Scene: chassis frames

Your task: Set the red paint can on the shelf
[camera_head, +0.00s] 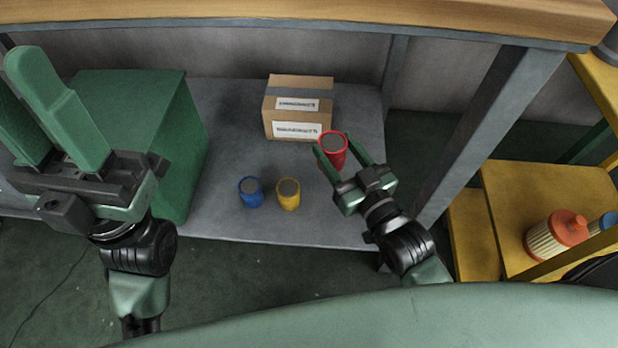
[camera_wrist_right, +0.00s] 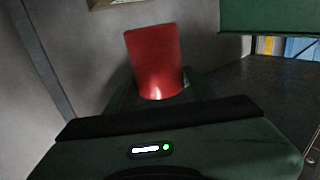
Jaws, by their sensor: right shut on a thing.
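The red paint can (camera_head: 333,150) is between the green fingers of my right gripper (camera_head: 345,152), which is shut on it. My left gripper (camera_head: 60,115) is raised at the left, fingers apart and empty.
A blue can (camera_head: 251,192) and a yellow can (camera_head: 288,195) stand on the shelf's front. A cardboard box (camera_head: 298,105) is at the back, a green box (camera_head: 135,130) at the left. A wooden top (camera_head: 300,15) overhangs, with a grey post (camera_head: 480,130) at the right.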

